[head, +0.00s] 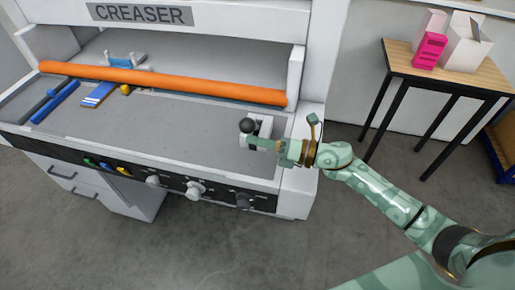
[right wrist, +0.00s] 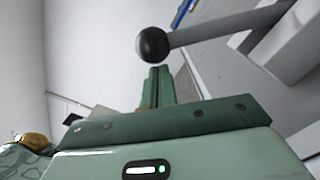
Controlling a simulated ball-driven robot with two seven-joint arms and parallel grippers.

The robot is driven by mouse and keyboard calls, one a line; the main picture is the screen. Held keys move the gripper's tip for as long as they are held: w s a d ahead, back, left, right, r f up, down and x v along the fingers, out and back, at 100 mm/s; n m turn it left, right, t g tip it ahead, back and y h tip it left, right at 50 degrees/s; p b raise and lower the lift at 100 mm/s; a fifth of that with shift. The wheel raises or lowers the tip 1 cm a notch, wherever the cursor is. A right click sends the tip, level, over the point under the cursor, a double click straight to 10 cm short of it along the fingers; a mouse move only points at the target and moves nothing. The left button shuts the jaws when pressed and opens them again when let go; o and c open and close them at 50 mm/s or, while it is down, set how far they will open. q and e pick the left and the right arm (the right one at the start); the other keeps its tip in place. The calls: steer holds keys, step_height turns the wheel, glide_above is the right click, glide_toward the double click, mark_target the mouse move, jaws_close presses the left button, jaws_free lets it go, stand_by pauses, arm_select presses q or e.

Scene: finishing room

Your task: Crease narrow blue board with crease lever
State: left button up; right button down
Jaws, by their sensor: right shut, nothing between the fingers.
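The crease lever has a black ball knob (head: 247,125) on a light mount at the right end of the creaser bed. In the right wrist view the ball knob (right wrist: 152,46) sits on a grey rod just beyond my fingertips. My right gripper (head: 253,142) is shut and empty, its tips close beside the lever; I cannot tell whether they touch it. Its closed fingers also show in the right wrist view (right wrist: 155,85). My left gripper is out of view.
A blue strip (head: 55,102) and a small yellow knob (head: 125,89) are near the board. The front panel has several coloured buttons and grey knobs (head: 195,189). A wooden-topped table (head: 400,58) with pink and white boxes stands at right. The bed's middle is clear.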

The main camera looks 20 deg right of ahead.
steer(key=w+d+r+m+p, duration=0.3)
steer(key=w+d+r+m, duration=0.3)
steer(key=w+m, duration=0.4)
steer(key=shift+w+d+r+m+h+p, duration=0.3)
steer(key=shift+d+r+m+p, duration=0.05)
steer(key=shift+r+m, duration=0.15)
steer(key=shift+d+r, duration=0.1)
stand_by(0.4)
